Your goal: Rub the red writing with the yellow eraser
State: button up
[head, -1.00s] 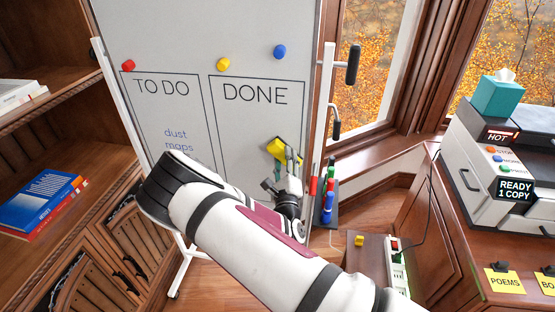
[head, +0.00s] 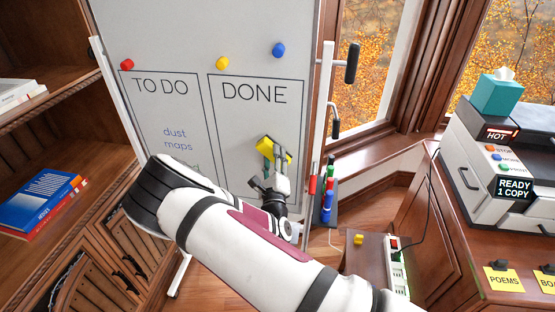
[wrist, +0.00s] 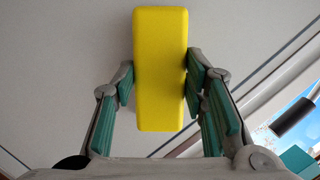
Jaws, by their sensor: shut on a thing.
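The yellow eraser (head: 268,147) is held in my gripper (head: 275,160) in front of the lower DONE box of the whiteboard (head: 160,25). In the wrist view the eraser (wrist: 160,70) sits between the two teal-padded fingers of my gripper (wrist: 158,88), which are shut on its sides. I cannot tell whether the eraser touches the board. No red writing shows in either view. Blue writing "dust maps" (head: 176,138) is in the TO DO box, with fainter marks just below it, partly hidden by my arm.
Red (head: 127,65), yellow (head: 222,62) and blue (head: 279,50) magnets are on the board. A marker tray (head: 325,205) with several markers is at the board's right edge. A shelf with books (head: 40,200) stands left, and a printer (head: 500,165) right.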

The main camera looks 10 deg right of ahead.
jog(key=shift+w+a+b, duration=0.5)
jog(key=shift+w+a, duration=0.2)
jog(key=shift+a, duration=1.05)
jog(key=shift+w+a+b, duration=0.55)
jog(key=shift+w+a, duration=0.15)
jog(key=shift+a, duration=1.1)
jog(key=shift+w+a+b, duration=0.5)
jog(key=shift+w+a, duration=0.2)
jog(key=shift+a, duration=1.05)
jog(key=shift+w+a+b, duration=0.3)
jog(key=shift+a, duration=0.6)
jog(key=shift+w+a+b, duration=0.3)
jog(key=shift+a, duration=0.6)
jog(key=shift+s, duration=0.15)
jog(key=shift+s+a+p, duration=0.35)
jog(key=shift+s+p, duration=0.1)
jog(key=shift+s, duration=0.45)
jog(key=shift+s+a+p, duration=0.3)
jog(key=shift+s+p, duration=0.15)
jog(key=shift+s, duration=0.5)
jog(key=shift+s+a+p, duration=0.35)
jog(key=shift+s+p, duration=0.1)
jog(key=shift+s, duration=0.45)
jog(key=shift+s, duration=0.1)
jog(key=s, duration=0.1)
jog(key=s+a+p, duration=0.1)
jog(key=shift+s, duration=0.3)
